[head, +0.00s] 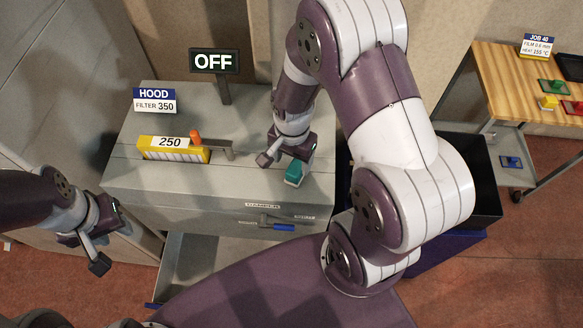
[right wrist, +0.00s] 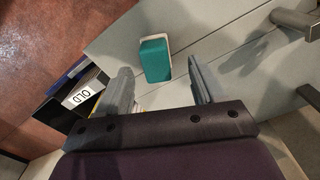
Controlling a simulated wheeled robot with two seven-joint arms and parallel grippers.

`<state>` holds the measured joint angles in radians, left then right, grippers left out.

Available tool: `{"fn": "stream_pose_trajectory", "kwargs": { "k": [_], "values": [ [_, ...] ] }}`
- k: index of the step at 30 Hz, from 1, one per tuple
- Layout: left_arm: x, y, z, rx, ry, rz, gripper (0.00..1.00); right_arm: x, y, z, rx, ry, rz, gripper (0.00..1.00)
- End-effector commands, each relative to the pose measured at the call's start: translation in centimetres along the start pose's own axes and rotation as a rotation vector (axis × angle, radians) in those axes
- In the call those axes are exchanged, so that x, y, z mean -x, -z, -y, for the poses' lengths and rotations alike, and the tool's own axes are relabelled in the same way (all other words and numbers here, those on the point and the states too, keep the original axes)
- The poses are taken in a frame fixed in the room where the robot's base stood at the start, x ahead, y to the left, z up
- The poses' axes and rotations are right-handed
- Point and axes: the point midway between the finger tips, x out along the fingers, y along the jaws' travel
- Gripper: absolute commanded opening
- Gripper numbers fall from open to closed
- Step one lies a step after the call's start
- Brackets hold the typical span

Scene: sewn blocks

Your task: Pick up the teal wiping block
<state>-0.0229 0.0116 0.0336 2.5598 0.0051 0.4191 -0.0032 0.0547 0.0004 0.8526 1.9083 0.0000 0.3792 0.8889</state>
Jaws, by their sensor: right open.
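The teal wiping block (head: 295,173) sits on the grey cabinet top near its front right edge. It has a teal body with a pale layer along one side. In the right wrist view the block (right wrist: 155,61) lies ahead of and between the two fingers, apart from them. My right gripper (head: 276,158) is just above and beside the block, and in the right wrist view its fingers (right wrist: 160,80) are spread with nothing between them. My left gripper (head: 98,262) hangs at the lower left, away from the block; its jaw opening is unclear.
A yellow filter box marked 250 (head: 173,149), an orange knob (head: 195,136) and a HOOD sign (head: 155,100) stand on the cabinet top (head: 150,185). An OFF sign (head: 213,61) rises behind. A dark bin (head: 470,175) stands to the right, near a wooden-topped cart (head: 505,85).

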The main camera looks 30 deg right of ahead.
Motion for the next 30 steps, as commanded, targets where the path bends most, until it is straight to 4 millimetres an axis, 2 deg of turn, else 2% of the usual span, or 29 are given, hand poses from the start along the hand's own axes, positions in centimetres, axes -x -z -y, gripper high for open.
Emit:
{"fn": "stream_pose_trajectory", "kwargs": {
  "k": [3,7,14,15,20,22,23,30],
  "values": [
    [1.5,0.2,0.0,0.0,0.0,-0.001,0.39,-1.8,0.4,0.0,-0.001,-0.006,0.005,0.68],
    [1.7,0.2,0.0,0.0,0.0,-0.001,0.39,-4.1,0.5,0.1,0.0,-0.003,0.002,0.68],
    [1.6,0.2,0.0,0.0,0.0,0.0,0.39,-4.7,0.5,0.1,0.001,-0.001,0.0,0.68],
    [1.6,0.2,0.0,0.0,0.0,0.0,0.39,-4.7,0.5,0.1,0.001,-0.001,0.001,0.65],
    [1.6,0.2,0.0,0.0,0.0,0.0,0.39,-4.7,0.5,0.1,0.001,-0.001,0.001,0.13],
    [1.6,0.2,0.0,0.0,0.0,0.0,0.39,-4.7,0.5,0.1,0.001,-0.001,0.001,0.12],
    [1.6,0.2,0.0,0.0,0.0,0.0,0.39,-4.7,0.5,0.1,0.001,-0.001,0.001,0.07],
    [1.4,0.2,0.0,0.0,0.0,-0.001,0.39,-4.5,0.5,0.1,0.001,0.0,0.0,0.07]
  ]
}}
